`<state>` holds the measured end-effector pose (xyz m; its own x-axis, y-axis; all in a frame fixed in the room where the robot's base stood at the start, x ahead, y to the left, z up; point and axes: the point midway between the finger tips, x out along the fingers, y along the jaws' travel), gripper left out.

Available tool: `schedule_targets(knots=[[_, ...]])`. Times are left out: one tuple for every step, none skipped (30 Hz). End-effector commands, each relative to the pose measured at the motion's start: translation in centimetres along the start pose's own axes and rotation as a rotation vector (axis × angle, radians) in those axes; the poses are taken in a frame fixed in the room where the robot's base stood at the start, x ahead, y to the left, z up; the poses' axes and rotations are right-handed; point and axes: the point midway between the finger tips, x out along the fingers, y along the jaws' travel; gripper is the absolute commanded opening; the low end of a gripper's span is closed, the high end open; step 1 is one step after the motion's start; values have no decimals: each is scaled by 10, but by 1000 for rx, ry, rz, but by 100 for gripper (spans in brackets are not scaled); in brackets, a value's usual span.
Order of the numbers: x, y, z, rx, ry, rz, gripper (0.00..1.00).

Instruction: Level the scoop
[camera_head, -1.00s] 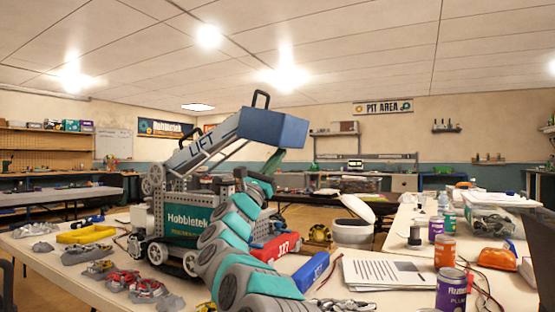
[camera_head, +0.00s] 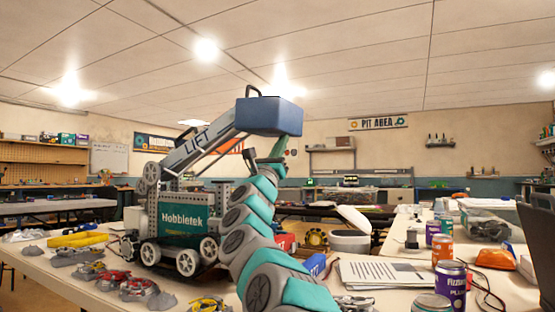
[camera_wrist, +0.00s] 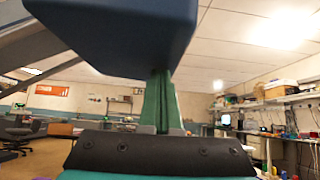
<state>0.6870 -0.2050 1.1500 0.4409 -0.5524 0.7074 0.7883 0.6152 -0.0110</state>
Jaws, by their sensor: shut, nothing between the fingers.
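The blue scoop (camera_head: 268,117) is at the raised end of the grey lift arm (camera_head: 200,145) marked LIFT, on a small wheeled robot marked Hobbietek (camera_head: 182,220) on the table. In the head view the scoop sits close to level, with a dark handle on top. My gripper (camera_head: 279,147) is shut and empty, pointing up under the scoop's right part. In the wrist view the scoop (camera_wrist: 120,35) hangs overhead, and the green fingers (camera_wrist: 160,100) reach up to its underside. They look to be touching it, but the fingertips are partly hidden.
The table (camera_head: 80,285) holds several small parts and a yellow tray (camera_head: 78,240) at left. Papers (camera_head: 380,272), cans (camera_head: 451,285) and an orange object (camera_head: 496,259) stand at right. The air right of the scoop is clear.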

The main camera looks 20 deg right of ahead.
Motion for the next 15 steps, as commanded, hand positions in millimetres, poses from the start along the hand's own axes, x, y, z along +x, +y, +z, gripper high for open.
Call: schedule_targets(knots=[[0,-7,0,-20,-3,14,0],[1,-9,1,-37,-3,33,0],[4,-11,4,-62,-3,55,0],[6,-13,6,-79,-2,75,0],[9,-14,8,-96,-1,94,0],[12,-17,12,-118,-2,115,0],[15,-18,15,-135,-1,132,0],[18,-21,18,-149,-2,145,0],[21,-22,21,-170,-2,167,0],[23,-23,24,-185,-2,182,0],[25,-24,26,-198,-3,194,0],[27,-25,28,-216,-2,214,0],[28,-24,30,-228,-2,228,0],[30,-25,31,-240,-2,238,0],[32,-26,33,-254,-2,252,0]])
